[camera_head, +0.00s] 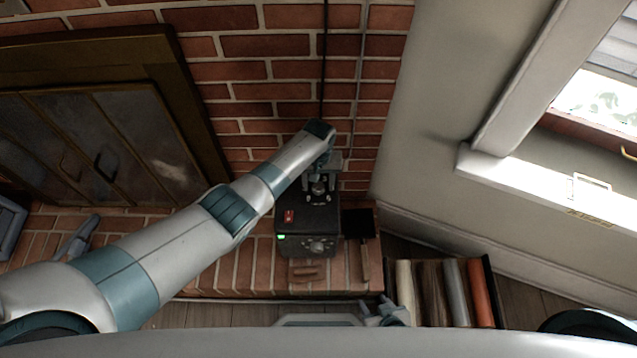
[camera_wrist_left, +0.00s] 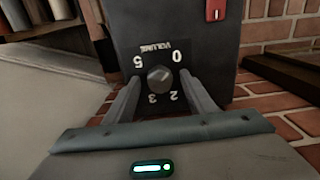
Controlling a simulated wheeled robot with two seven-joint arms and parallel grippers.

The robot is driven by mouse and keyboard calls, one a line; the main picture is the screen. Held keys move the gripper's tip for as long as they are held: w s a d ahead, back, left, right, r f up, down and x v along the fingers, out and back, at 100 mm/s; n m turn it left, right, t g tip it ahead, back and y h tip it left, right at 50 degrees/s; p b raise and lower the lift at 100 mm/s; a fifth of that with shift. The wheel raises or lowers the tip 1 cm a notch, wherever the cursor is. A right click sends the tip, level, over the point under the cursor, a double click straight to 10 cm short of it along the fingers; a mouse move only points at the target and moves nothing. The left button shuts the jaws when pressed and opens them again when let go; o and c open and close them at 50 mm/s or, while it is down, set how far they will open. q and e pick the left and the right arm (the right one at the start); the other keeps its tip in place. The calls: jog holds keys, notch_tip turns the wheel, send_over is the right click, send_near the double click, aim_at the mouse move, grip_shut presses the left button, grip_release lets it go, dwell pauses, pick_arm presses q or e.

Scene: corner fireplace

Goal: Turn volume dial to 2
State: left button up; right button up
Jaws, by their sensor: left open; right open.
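The volume dial (camera_wrist_left: 160,80) is a dark round knob on a black box (camera_wrist_left: 133,22); in the left wrist view it appears upside down, with the word VOLUME and the numerals 0, 2, 3 and 5 around it. In the head view the dial (camera_head: 318,187) sits at the back of the box's top (camera_head: 308,218). My left gripper (camera_head: 318,193) is over it, with open fingers on either side, apart from the dial; it also shows in the left wrist view (camera_wrist_left: 160,92). Which numeral the dial points to is unclear. My right gripper (camera_head: 385,311) is open and empty at the bottom.
The box also has a red switch (camera_head: 289,216), a green light (camera_head: 281,237) and a front knob (camera_head: 318,246). It stands on a brick ledge (camera_head: 235,270) against a brick wall (camera_head: 250,70). A black shovel-like tool (camera_head: 358,222) and a row of books (camera_head: 455,290) are to the right.

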pick_arm(q)
jog(key=shift+c, duration=0.3)
jog(key=c, duration=1)
